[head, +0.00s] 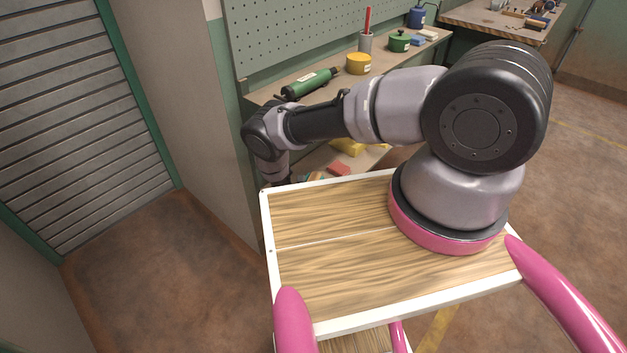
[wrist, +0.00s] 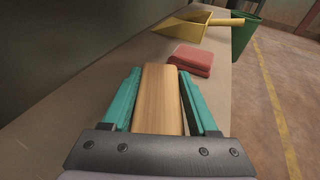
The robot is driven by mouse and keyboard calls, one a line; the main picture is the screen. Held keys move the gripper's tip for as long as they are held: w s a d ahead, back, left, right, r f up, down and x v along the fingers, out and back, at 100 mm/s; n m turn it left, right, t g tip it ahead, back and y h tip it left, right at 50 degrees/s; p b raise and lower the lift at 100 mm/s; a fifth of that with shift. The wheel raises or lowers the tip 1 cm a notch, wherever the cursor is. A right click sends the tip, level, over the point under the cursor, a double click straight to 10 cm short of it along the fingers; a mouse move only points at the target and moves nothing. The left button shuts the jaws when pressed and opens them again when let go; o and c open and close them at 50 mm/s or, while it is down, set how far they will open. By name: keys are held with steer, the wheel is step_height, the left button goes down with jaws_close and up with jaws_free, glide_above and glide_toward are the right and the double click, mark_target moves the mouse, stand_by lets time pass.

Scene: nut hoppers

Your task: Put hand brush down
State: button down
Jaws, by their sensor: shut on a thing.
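The hand brush (wrist: 158,105) shows in the wrist view as a long light-wood block between the teal fingers. Its bristles are hidden from this view. My gripper (wrist: 160,74) is shut on it, one finger along each side. The brush is over a grey-brown shelf surface (wrist: 100,70); I cannot tell whether it touches it. In the head view the gripper is mostly hidden behind my own wood-topped base, low beside the shelf under the pegboard.
A folded red cloth (wrist: 190,60) lies just beyond the brush, with a yellow dustpan (wrist: 190,27) behind it. A green bin (wrist: 244,38) stands past the shelf end. Shelf left of the brush is clear. A green cylindrical tool (head: 310,82) lies on the upper bench.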

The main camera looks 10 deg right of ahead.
steer(key=shift+f, duration=0.1)
steer(key=shift+c, duration=0.9)
jaws_free()
steer(key=v, duration=1.2)
